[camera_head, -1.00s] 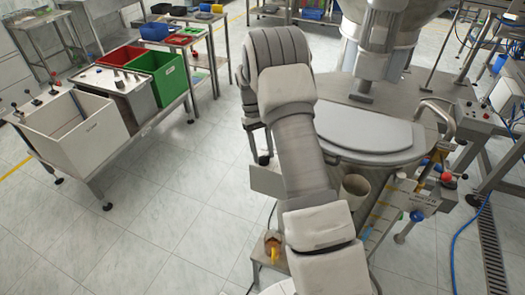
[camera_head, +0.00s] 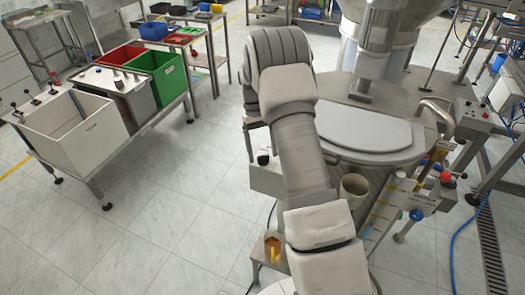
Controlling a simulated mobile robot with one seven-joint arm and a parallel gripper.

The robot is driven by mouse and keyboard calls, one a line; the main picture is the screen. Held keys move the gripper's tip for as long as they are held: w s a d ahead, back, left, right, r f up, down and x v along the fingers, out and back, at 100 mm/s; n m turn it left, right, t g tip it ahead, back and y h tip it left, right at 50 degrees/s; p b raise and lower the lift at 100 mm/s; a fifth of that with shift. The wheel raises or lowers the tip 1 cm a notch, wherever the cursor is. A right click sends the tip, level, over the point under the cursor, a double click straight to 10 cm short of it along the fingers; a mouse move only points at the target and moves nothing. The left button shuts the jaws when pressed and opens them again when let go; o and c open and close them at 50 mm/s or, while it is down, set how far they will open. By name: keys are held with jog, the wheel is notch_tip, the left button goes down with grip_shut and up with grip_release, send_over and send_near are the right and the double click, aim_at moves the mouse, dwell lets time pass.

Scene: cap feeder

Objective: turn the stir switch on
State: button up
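My arm reaches up through the middle of the view, and its far links hide whatever lies behind them. My gripper does not show, so I cannot tell what it is near or touching. No switch can be read as the stir switch at this size. My arm partly covers this box.
The feeder's grey round top (camera_head: 370,135) stands right of my arm. A beige cup (camera_head: 354,188) and a small stand (camera_head: 270,248) are close to the arm. A bench with a white bin (camera_head: 75,140) and a green bin (camera_head: 160,68) is at left. Tiled floor between is clear.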

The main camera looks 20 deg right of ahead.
jog(key=p+v, duration=0.1)
jog(key=v, duration=1.6)
jog(key=shift+r, duration=0.15)
jog(key=shift+w+d, duration=0.1)
jog(key=shift+w, duration=0.05)
